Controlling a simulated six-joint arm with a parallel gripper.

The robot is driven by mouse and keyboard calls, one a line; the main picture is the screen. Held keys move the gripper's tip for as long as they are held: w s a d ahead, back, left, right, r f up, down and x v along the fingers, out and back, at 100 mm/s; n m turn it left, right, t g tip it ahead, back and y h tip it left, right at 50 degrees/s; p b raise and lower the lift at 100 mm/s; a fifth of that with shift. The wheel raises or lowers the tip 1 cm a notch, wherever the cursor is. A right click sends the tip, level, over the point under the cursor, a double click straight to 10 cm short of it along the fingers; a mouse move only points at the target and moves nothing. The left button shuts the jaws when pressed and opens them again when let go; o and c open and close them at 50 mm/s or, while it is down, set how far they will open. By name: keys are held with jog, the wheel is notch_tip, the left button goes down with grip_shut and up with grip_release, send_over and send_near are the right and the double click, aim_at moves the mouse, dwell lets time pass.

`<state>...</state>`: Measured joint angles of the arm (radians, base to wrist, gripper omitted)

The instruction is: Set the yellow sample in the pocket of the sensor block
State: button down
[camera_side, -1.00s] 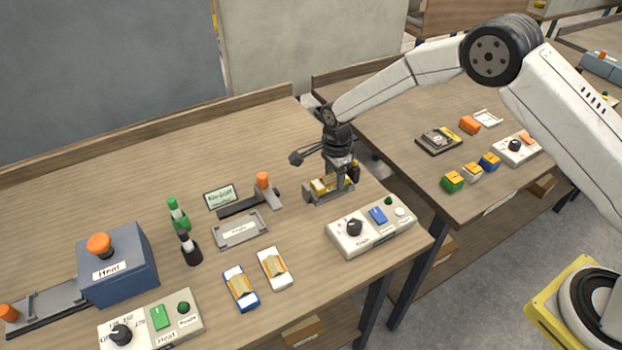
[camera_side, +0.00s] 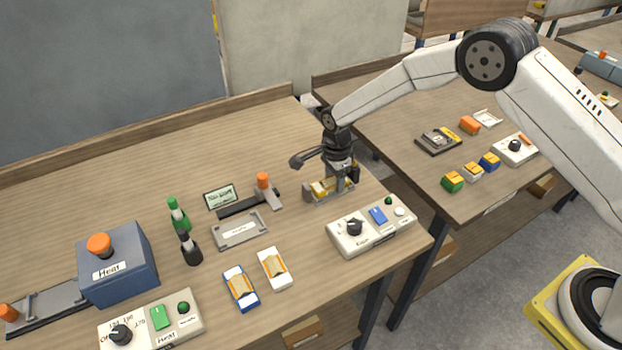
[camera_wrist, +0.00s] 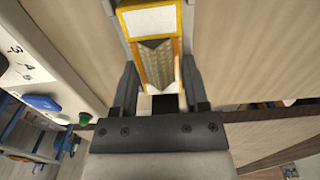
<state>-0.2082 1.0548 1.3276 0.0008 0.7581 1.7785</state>
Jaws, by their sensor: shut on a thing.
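The yellow sample (camera_side: 323,187) is in my gripper (camera_side: 340,187), near the right edge of the left table. In the wrist view the sample (camera_wrist: 157,52) has a yellow frame, a white square and a grooved middle, and lies between my two fingers (camera_wrist: 162,78). My gripper is shut on it. A grey block (camera_side: 309,196), which appears to be the sensor block, sits at the sample; its grey sides (camera_wrist: 112,30) flank the sample in the wrist view. The sample lines up with the block, but my fingers hide whether it is fully seated.
A white control box (camera_side: 371,226) with a knob and blue button stands close in front of my gripper. A grey tray (camera_side: 240,243), an orange-knobbed fixture (camera_side: 264,182) and two samples are to the left. A blue Heat block (camera_side: 119,266) stands far left.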

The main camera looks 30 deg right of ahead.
jog(key=shift+f, duration=0.1)
dwell(0.3)
grip_release()
jog(key=shift+r, duration=3.95)
